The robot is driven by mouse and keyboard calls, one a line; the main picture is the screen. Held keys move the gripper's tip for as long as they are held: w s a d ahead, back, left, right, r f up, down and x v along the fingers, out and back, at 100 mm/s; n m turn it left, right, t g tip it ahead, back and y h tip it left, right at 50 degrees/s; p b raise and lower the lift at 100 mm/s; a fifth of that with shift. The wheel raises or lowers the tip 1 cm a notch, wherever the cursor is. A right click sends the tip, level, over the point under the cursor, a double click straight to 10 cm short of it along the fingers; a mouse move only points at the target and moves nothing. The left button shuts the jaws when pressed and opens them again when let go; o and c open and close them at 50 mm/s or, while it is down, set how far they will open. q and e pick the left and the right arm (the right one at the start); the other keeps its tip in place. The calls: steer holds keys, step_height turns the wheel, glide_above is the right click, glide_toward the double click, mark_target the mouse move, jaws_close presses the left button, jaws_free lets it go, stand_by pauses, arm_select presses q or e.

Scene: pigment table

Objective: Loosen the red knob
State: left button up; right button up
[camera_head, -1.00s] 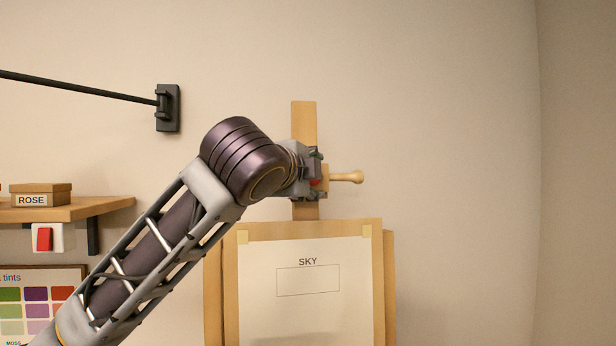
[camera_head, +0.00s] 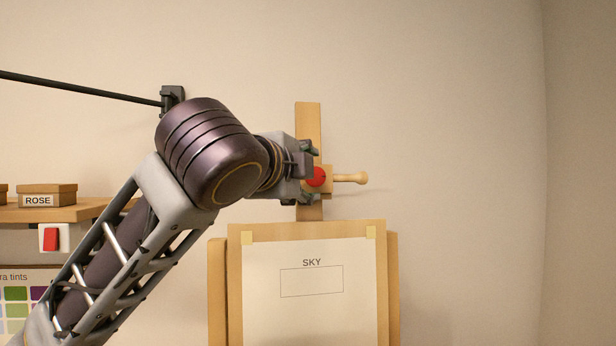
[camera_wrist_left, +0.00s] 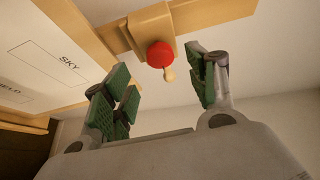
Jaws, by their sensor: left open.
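The red knob (camera_head: 316,177) sits on the wooden block of the easel's upright post (camera_head: 308,125), above the board. A pale wooden handle (camera_head: 350,178) sticks out to the right of it. My left gripper (camera_head: 308,172) is just left of the knob in the head view and partly overlaps the post. In the left wrist view the open left gripper (camera_wrist_left: 165,95) has its green-padded fingers spread apart. The red knob (camera_wrist_left: 160,54) shows beyond them, between the finger directions, with nothing held. My right gripper is in neither view.
The easel board carries a sheet marked SKY (camera_head: 312,300) below the post. On the left are a wooden shelf (camera_head: 75,212) with a ROSE box (camera_head: 47,194), a red switch (camera_head: 50,239) and a dark wall rod (camera_head: 80,87). The wall right of the handle is clear.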

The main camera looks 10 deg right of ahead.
arm_select(q)
steer(key=v, duration=0.6)
steer(key=shift+s, duration=0.1)
stand_by(0.6)
